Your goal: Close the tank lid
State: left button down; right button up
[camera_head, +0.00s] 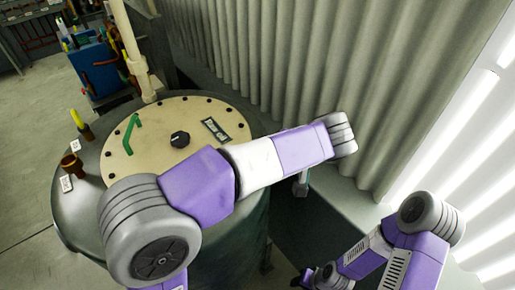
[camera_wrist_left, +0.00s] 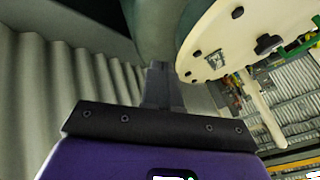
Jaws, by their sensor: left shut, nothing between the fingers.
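The tank (camera_head: 75,210) is a dark metallic drum at the left of the head view. Its lid (camera_head: 165,105) is a round cream disc with dark bolts around the rim, a green handle (camera_head: 131,134), a black knob (camera_head: 180,139) and a label plate. The lid lies over the tank top; I cannot tell if a gap remains. My left arm crosses in front of the lid. My left gripper (camera_head: 302,187) points down beside the tank's right side, apart from the lid. In the left wrist view its fingers (camera_wrist_left: 160,82) are shut and empty, with the lid (camera_wrist_left: 222,48) to the right. My right gripper (camera_head: 306,279) is small and partly hidden at the bottom.
A corrugated wall (camera_head: 290,65) stands close behind and right of the tank. A pale pipe (camera_head: 131,50) rises behind the lid. A brown fitting (camera_head: 71,164) and a yellow-handled valve (camera_head: 82,124) sit at the tank's left edge. Open floor (camera_head: 25,130) lies at the left.

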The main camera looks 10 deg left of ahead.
pick_arm(q)
jog(key=w+a+f+p, duration=0.1)
jog(key=w+a+f, duration=0.2)
jog(key=a+f, duration=0.2)
jog(key=shift+w+a+f, duration=0.2)
jog(key=shift+w+a, duration=0.2)
jog(key=shift+a, duration=0.45)
jog(key=shift+w+a+n, duration=0.15)
jog(key=shift+w+a, duration=0.15)
jog(key=shift+a, duration=0.25)
jog(key=shift+w+a+n, duration=0.15)
jog(key=shift+w+a, duration=0.15)
jog(key=shift+a, duration=0.25)
jog(key=shift+s+r+y, duration=0.1)
jog(key=shift+r+y, duration=0.05)
jog(key=shift+y, duration=0.15)
jog(key=shift+a, duration=0.1)
jog(key=s+d+r+b, duration=0.1)
jog(key=s+d+r, duration=0.4)
jog(key=d+r, duration=0.3)
jog(key=shift+d, duration=0.75)
